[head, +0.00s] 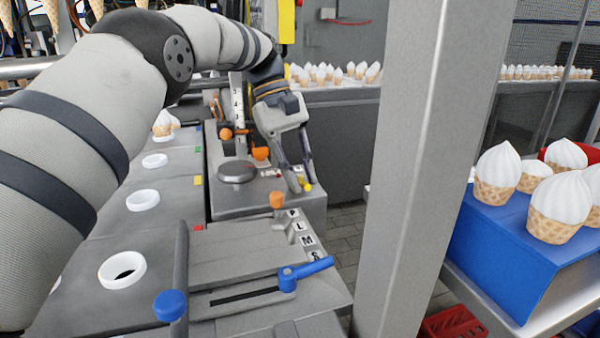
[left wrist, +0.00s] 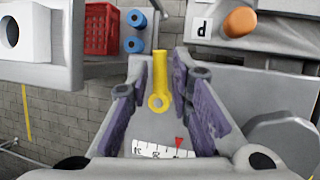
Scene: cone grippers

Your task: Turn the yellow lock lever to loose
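The yellow lock lever (left wrist: 158,78) shows in the left wrist view as a narrow bar pointing up from a ring-shaped hub. In the head view only a small yellow part of it (head: 307,187) shows, beside the fingertips. My left gripper (head: 297,178) points down at the right edge of the grey scale unit. A white scale with a red pointer (left wrist: 178,142) lies below the hub; I cannot read any loose mark. My right gripper is not in view.
An orange knob (head: 277,200) and a blue-handled lever (head: 305,272) stand nearer on the machine. A round metal pan (head: 238,171) is left of the gripper. A grey post (head: 425,170) rises to the right, before a blue box (head: 510,250) with cones.

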